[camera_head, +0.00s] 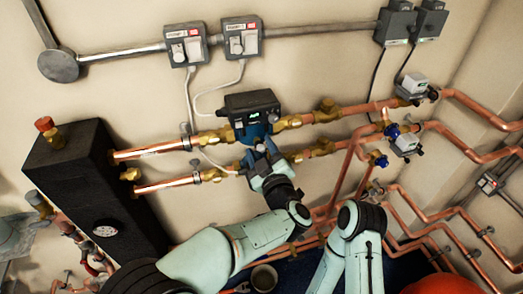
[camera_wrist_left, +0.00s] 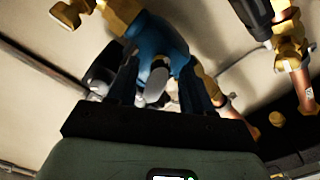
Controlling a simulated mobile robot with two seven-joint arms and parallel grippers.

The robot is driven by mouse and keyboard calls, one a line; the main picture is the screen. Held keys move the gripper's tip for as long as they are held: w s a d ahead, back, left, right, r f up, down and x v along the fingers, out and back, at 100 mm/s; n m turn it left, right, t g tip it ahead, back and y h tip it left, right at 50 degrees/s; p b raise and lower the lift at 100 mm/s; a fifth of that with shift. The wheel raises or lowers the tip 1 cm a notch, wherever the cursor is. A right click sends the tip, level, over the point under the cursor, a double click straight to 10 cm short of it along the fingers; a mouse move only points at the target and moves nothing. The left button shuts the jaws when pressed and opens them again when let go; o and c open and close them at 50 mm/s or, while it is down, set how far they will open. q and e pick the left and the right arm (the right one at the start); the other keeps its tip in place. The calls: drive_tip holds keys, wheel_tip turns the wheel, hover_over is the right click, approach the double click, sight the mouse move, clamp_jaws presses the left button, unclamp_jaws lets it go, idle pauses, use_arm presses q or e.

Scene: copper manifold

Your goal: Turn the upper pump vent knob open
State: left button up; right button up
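The pump has a black control box (camera_head: 252,104) with a small green display and a blue body (camera_head: 254,131) below it, on the copper pipes. In the left wrist view a blue body (camera_wrist_left: 162,42) with a grey oval knob (camera_wrist_left: 156,86) stands ahead of my fingers. My left gripper (camera_head: 259,152) is at the lower front of the pump. In the wrist view its dark fingers (camera_wrist_left: 160,82) stand apart on either side of the knob, with gaps showing. I cannot tell whether either finger touches it. My right gripper is not visible; only my right arm shows.
Two copper pipes (camera_head: 164,148) run from a black tank (camera_head: 95,190) at the left. Switch boxes (camera_head: 242,38) with hanging white cables are on the wall above. A bucket (camera_head: 264,278) stands below.

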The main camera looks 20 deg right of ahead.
use_arm(q)
drive_tip(key=s+b, duration=0.3)
drive_tip(key=s, duration=1)
drive_tip(key=shift+s+d, duration=0.2)
drive_tip(key=shift+s, duration=0.05)
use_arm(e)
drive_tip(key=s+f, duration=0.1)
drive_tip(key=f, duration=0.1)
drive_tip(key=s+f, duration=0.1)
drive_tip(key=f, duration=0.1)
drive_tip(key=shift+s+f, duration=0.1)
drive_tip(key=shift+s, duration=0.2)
use_arm(q)
drive_tip(key=shift+w+f, duration=0.1)
